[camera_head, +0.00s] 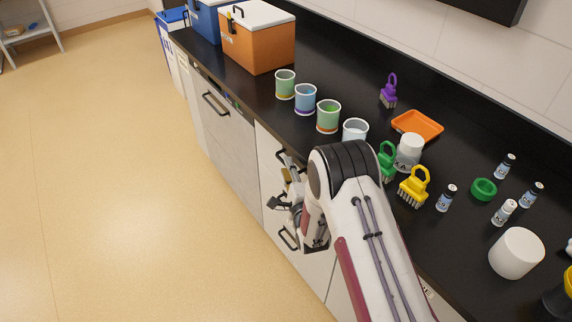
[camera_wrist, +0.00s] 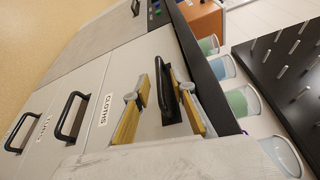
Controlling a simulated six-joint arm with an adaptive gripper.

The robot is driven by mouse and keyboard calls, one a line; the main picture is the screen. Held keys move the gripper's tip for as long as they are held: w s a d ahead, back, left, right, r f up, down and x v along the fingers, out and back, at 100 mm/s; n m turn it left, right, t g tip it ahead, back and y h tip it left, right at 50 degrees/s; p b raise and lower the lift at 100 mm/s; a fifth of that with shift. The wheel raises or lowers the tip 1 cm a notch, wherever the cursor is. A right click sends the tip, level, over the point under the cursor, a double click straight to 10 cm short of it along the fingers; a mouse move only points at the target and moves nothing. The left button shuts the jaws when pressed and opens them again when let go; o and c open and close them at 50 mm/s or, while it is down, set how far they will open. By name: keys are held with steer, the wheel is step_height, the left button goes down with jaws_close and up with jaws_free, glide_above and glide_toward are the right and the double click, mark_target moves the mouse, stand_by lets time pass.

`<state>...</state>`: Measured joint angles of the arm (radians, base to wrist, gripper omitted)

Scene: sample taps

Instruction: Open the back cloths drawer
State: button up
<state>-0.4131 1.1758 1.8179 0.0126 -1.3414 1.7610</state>
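In the wrist view a white drawer front marked CLOTHS (camera_wrist: 105,110) lies under the dark counter edge. Its black bar handle (camera_wrist: 165,92) is between the two yellow finger pads of my gripper (camera_wrist: 162,110). The fingers are spread, one on each side of the handle, with gaps visible; I cannot tell how deep they reach around it. The drawer front looks flush with its neighbours. In the head view my gripper (camera_head: 286,188) is at the white drawer column, and my arm hides part of the drawers.
Further black handles (camera_wrist: 72,117) are on the drawers below. A grey panel with a handle (camera_head: 216,103) is to the left. Cups (camera_head: 328,116), brushes (camera_head: 414,188) and small bottles (camera_head: 446,198) stand on the black counter. The floor (camera_head: 130,180) before the drawers is clear.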

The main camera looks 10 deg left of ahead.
steer(key=shift+x, duration=1.25)
jaws_close()
